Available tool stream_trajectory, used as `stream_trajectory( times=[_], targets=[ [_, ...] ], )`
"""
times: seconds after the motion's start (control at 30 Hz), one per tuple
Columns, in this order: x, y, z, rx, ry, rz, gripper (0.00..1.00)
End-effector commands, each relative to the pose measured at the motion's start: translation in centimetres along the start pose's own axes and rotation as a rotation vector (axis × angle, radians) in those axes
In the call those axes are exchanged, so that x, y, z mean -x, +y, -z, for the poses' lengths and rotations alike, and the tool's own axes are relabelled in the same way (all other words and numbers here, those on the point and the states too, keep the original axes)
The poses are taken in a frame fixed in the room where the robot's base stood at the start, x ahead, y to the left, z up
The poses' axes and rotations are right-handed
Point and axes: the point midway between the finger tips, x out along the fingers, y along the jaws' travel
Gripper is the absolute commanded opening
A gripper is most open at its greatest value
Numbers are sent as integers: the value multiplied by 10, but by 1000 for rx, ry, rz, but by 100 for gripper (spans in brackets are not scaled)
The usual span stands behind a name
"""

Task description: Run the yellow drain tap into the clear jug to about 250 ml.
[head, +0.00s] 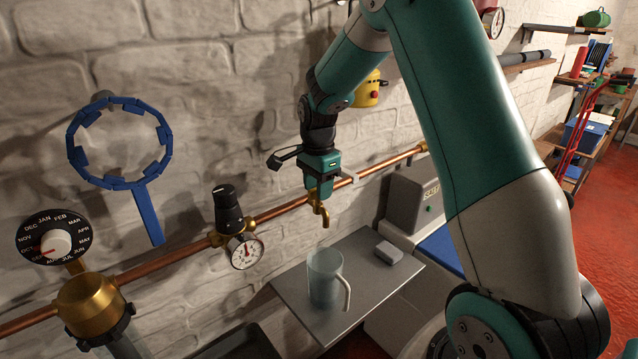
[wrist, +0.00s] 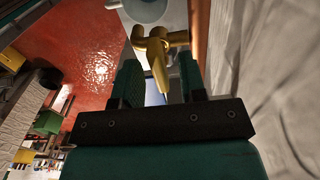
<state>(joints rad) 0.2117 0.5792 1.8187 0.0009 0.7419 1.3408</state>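The yellow brass tap (head: 325,213) hangs from the copper pipe on the wall, its spout pointing down. The clear jug (head: 324,283) stands upright on a grey shelf below the tap, handle to the right. No liquid is discernible in it, and no stream shows. My gripper (head: 318,183) is just above the tap, pointing down. In the wrist view my gripper (wrist: 159,64) is open, a finger on each side of the tap's yellow lever (wrist: 159,72), with visible gaps. The jug's rim (wrist: 148,14) appears partly at the top of that view.
The grey shelf (head: 352,315) also carries a small grey block (head: 389,252). The copper pipe (head: 180,262) runs along the wall, with a pressure gauge (head: 246,251) and black knob (head: 228,208) left of the tap. A grey machine (head: 412,200) stands to the right.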

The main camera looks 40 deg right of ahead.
Motion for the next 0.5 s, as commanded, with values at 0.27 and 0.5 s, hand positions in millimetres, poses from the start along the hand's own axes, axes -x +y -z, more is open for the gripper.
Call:
stream_trajectory(
  times=[0.27, 0.5],
  targets=[
    [28, -1, 0, 1, 1, 6, 38],
    [89, -1, 0, 0, 1, 7, 38]
  ],
)
